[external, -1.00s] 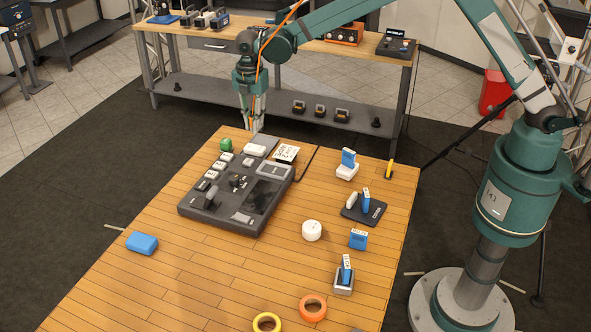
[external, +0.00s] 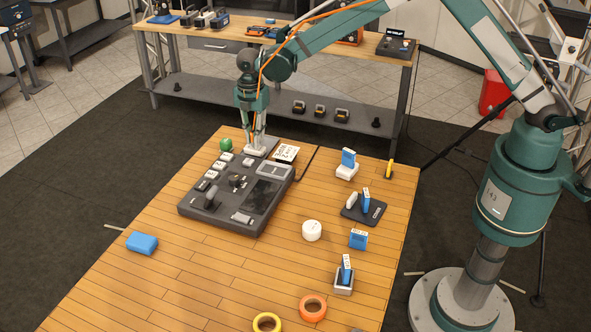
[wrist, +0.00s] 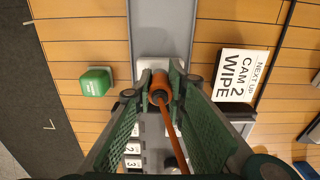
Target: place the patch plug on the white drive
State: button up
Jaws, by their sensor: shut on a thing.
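My gripper (external: 256,145) points straight down at the far end of the wooden table. In the wrist view its fingers (wrist: 160,88) are closed around an orange plug with a dark end (wrist: 159,88), which looks like the patch plug. Its orange cable runs toward the bottom of that view and up along my arm (external: 262,75). A white block (wrist: 158,65), which looks like the white drive, lies directly beneath the fingers; it is mostly hidden in the external view. I cannot tell whether the plug touches it.
A dark control console (external: 228,200) stands just in front of my gripper. A green block (external: 226,144) is to the left, and a white "CAM 2 WIPE" card (external: 286,153) to the right. Blue blocks, a white roll (external: 312,230) and tape rings lie farther off.

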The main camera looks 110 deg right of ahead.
jog(key=shift+f, duration=0.3)
jog(key=shift+f, duration=0.15)
jog(key=o, duration=0.9)
jog(key=shift+c, duration=0.2)
notch_tip(320, 180, up, 12)
jog(key=shift+r+b, duration=0.15)
jog(key=shift+b, duration=0.15)
dwell(0.4)
jog(key=shift+a+r, duration=0.1)
jog(key=shift+a, duration=0.05)
